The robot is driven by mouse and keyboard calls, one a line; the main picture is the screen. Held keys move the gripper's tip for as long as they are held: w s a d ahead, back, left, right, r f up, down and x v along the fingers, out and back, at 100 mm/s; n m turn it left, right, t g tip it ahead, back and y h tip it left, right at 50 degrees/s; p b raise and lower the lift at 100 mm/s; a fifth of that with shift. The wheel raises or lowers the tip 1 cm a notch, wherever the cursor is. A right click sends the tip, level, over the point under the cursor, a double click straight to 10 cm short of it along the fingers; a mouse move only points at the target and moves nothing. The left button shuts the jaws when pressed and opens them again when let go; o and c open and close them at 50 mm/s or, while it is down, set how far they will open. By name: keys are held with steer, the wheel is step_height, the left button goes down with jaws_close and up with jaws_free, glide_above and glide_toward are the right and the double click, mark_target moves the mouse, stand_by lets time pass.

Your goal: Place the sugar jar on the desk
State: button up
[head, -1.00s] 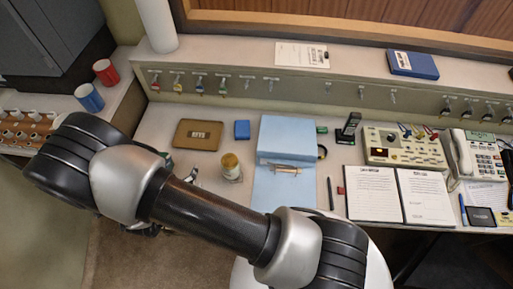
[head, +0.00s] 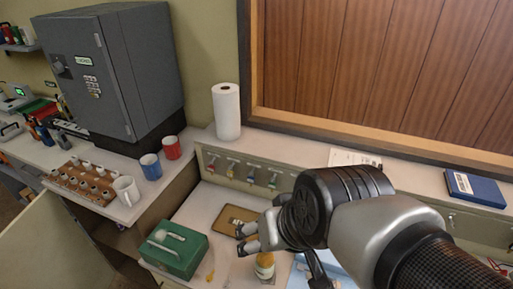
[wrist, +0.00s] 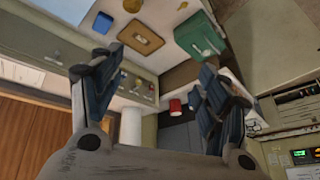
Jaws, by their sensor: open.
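A small jar (head: 264,267) with a tan lid and amber contents stands upright on the pale desk (head: 203,207); it appears to be the sugar jar, though its label is too small to read. My gripper (head: 243,238) is open and empty, above the desk and, in the head view, just up and left of the jar. The arm covers part of the desk to the right. In the wrist view my open gripper (wrist: 155,65) has nothing between its fingers. A yellowish round thing (wrist: 132,5), perhaps the jar, is cut off by the top edge.
A green box (head: 174,250) with a white handset-like item on top stands left of the jar. A brown framed plaque (head: 232,218) lies behind. Red and blue mugs (head: 151,167), a paper roll (head: 227,112) and a grey safe (head: 110,75) stand farther back.

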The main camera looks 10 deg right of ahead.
steer(key=s+d+f+h+b, duration=0.1)
steer(key=s+d, duration=0.3)
steer(key=s, duration=0.2)
steer(key=shift+d+f+g+h+b, duration=0.2)
steer(key=shift+f+g+h+b, duration=0.1)
steer(key=shift+f+g, duration=0.1)
steer(key=shift+r, duration=0.15)
steer(key=shift+c, duration=0.4)
